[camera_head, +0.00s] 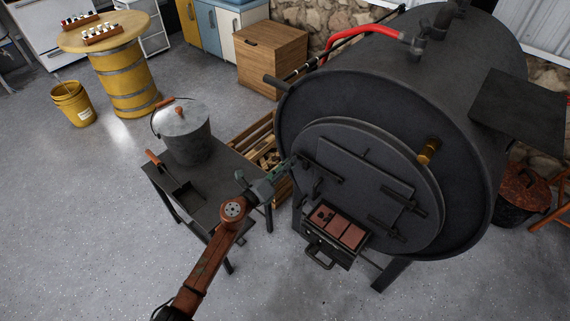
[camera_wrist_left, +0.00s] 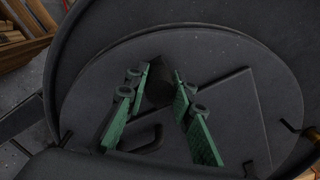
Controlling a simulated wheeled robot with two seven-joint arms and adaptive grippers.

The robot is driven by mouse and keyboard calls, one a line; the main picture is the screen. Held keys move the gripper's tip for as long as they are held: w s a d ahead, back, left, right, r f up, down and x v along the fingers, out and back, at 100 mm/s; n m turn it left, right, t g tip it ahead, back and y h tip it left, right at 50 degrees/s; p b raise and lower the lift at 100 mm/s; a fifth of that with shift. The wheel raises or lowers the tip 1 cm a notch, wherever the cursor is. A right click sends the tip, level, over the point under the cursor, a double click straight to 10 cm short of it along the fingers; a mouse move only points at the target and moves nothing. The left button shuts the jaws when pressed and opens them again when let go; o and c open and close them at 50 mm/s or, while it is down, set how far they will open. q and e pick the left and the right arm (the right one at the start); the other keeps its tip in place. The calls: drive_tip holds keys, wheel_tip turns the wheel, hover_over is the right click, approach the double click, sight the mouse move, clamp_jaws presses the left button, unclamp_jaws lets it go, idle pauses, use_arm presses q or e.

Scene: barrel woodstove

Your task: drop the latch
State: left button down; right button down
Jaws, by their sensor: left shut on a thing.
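The black barrel stove (camera_head: 400,90) has a round front plate with a rectangular door (camera_head: 362,180) set in it. Dark latch hardware (camera_head: 322,172) shows at the door's left side. My left gripper (camera_head: 291,166) is at the left edge of the round front, beside this hardware. In the left wrist view its green fingers (camera_wrist_left: 160,90) are on either side of a dark, stubby piece, the latch handle (camera_wrist_left: 158,88), and are shut on it. The fingers partly cover the handle, so its exact tilt cannot be told. My right gripper is in neither view.
A small dark table (camera_head: 215,205) with a lidded pot (camera_head: 183,135) and a shovel (camera_head: 180,188) stands left of the stove. An ash drawer (camera_head: 340,233) sits open below the door. A crate of wood (camera_head: 262,150) stands behind my gripper.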

use_arm(q)
drive_tip(key=shift+f, duration=0.2)
drive_tip(key=c, duration=1.7)
unclamp_jaws()
drive_tip(key=shift+o, duration=0.2)
drive_tip(key=shift+a, duration=0.1)
drive_tip(key=shift+s+a, duration=0.25)
drive_tip(key=v, duration=1.1)
